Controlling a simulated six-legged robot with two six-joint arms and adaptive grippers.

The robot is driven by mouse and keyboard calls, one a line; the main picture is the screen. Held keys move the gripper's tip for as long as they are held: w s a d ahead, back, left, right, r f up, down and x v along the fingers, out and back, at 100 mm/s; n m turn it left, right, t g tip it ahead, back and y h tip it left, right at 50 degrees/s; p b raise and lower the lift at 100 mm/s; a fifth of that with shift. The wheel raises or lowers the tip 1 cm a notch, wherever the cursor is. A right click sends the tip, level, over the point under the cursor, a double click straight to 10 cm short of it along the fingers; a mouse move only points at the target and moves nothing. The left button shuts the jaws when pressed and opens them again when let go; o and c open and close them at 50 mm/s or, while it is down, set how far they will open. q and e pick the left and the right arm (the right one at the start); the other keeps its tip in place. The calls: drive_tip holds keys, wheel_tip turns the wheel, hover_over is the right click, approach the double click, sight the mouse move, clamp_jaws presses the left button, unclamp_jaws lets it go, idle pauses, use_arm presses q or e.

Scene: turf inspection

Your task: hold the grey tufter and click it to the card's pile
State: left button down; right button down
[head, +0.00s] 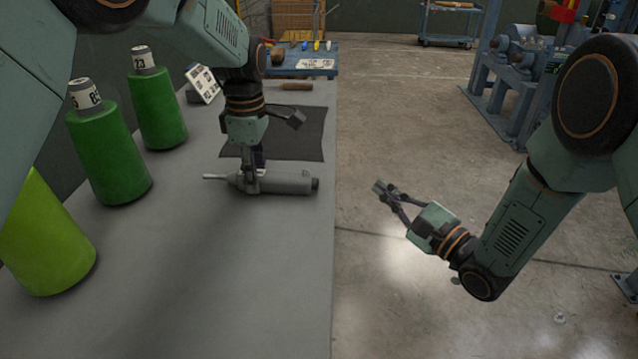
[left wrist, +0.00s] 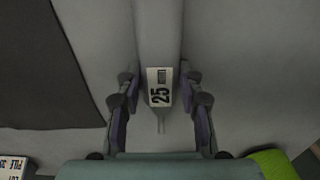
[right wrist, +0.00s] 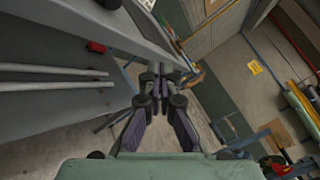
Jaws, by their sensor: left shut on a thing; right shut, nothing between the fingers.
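The grey tufter (head: 288,183) lies lengthwise across the grey table, with its thin tip to the left and its dark end to the right. My left gripper (head: 250,181) comes down from above and is shut on the tufter near its tip end. In the left wrist view the tufter (left wrist: 159,40) runs between the fingers, and its white label reads 25. A white card (head: 203,83) with dark marks leans at the back left of the table. Its corner (left wrist: 14,168) shows in the left wrist view, with print cut off. My right gripper (head: 382,191) is shut and empty, right of the table.
Green yarn cones (head: 108,155) stand along the table's left side. A dark mat (head: 300,135) lies behind the tufter, with a brown-handled tool (head: 296,87) beyond it. A blue cart (head: 320,55) stands past the table's far end. The table front is clear.

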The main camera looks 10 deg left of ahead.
sight(330, 196)
drive_tip(key=a, duration=0.9)
idle(1.5)
drive_tip(key=shift+a, duration=0.35)
drive_tip(key=shift+a, duration=0.6)
idle(0.8)
idle(0.3)
drive_tip(key=shift+d, duration=1.05)
drive_tip(key=shift+d, duration=2.5)
